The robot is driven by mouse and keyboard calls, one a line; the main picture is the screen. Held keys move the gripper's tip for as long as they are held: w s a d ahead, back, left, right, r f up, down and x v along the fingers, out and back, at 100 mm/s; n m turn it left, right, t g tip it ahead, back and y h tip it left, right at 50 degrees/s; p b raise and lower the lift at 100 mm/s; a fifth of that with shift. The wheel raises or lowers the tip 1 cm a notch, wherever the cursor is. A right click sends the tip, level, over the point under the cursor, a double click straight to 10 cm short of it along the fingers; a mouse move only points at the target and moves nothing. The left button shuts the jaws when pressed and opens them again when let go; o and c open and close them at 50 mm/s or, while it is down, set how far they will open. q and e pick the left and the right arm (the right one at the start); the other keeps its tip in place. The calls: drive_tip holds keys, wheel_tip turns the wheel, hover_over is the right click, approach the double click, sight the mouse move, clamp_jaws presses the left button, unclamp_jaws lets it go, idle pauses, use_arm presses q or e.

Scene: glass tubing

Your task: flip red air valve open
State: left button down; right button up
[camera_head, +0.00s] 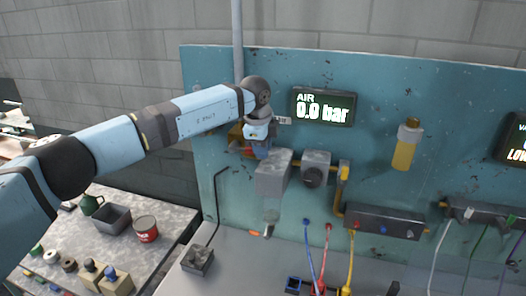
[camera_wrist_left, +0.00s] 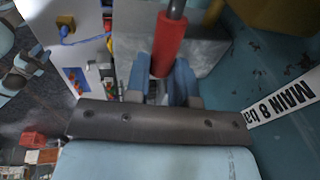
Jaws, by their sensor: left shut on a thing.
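The red air valve handle (camera_wrist_left: 168,45) shows in the left wrist view as a red sleeve on a grey rod, between my two blue fingers. My left gripper (camera_wrist_left: 161,68) is shut on it. In the head view my left gripper (camera_head: 261,150) is at the valve on the teal panel, under my wrist. Only a little red of the handle (camera_head: 247,151) shows there; the wrist hides most of the valve. The air display (camera_head: 323,107) reads 0.0 bar. My right gripper is not in view.
Blue, red and yellow hoses hang below a dark manifold (camera_head: 383,221). A side table at left holds a red can (camera_head: 146,229) and a grey bin (camera_head: 110,218).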

use_arm(q)
drive_tip(key=shift+a+r+h+b, duration=0.2)
drive_tip(key=shift+r+h+b, duration=0.1)
drive_tip(key=shift+h+b, duration=0.3)
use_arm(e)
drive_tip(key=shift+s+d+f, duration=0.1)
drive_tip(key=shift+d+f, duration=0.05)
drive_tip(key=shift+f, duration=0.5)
use_arm(q)
drive_tip(key=shift+w+a+r+g+h+b, duration=0.2)
drive_tip(key=shift+r+g+h+b, duration=0.2)
drive_tip(key=shift+r+h, duration=0.25)
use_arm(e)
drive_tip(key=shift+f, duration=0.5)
use_arm(q)
drive_tip(key=shift+a+r+n+g+h, duration=0.3)
drive_tip(key=shift+a+r+h, duration=0.1)
drive_tip(key=shift+r+h, duration=0.45)
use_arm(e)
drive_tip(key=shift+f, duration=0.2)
use_arm(q)
drive_tip(key=shift+w+a+r+h, duration=0.2)
drive_tip(key=shift+a+r+h, duration=0.25)
drive_tip(key=shift+h, duration=0.45)
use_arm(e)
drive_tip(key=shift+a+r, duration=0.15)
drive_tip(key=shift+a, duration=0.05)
use_arm(q)
drive_tip(key=c, duration=1)
unclamp_jaws()
